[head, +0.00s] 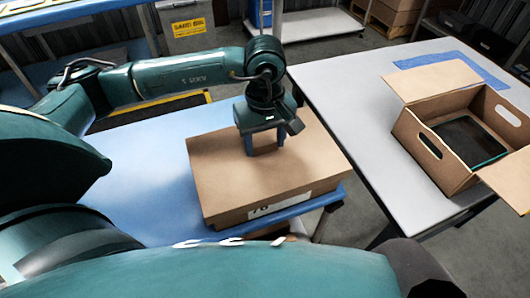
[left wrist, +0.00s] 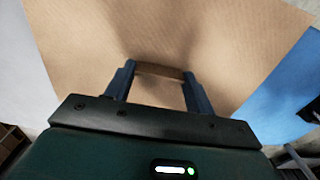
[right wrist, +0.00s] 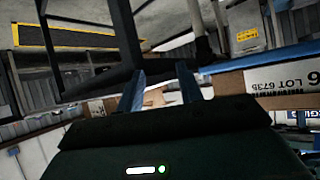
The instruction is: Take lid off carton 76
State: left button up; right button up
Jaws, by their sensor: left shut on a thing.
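Carton 76 (head: 236,217) is a brown box on the blue-topped table, with a white label on its front side, part of its number showing. Its flat brown lid (head: 300,165) covers the top; I cannot tell whether there is a gap beneath it. My left gripper (head: 265,148) points down at the lid's middle. In the left wrist view its fingers (left wrist: 158,85) are shut on a brown raised piece of the lid (left wrist: 160,70). My right gripper (right wrist: 161,88) shows only in its own wrist view, fingers apart and empty, with a labelled carton side (right wrist: 290,78) to the right.
A grey table (head: 345,105) stands to the right, holding an open carton (head: 440,160) with flaps spread and a dark object inside. A blue mat (head: 480,65) lies behind that carton. The blue tabletop (head: 140,185) is clear left of carton 76.

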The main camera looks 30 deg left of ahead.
aim_at(265, 145)
pick_arm(q)
jog(key=shift+r, duration=0.1)
notch_tip(265, 145, up, 10)
jog(key=shift+f+b, duration=0.1)
jog(key=shift+b, duration=0.45)
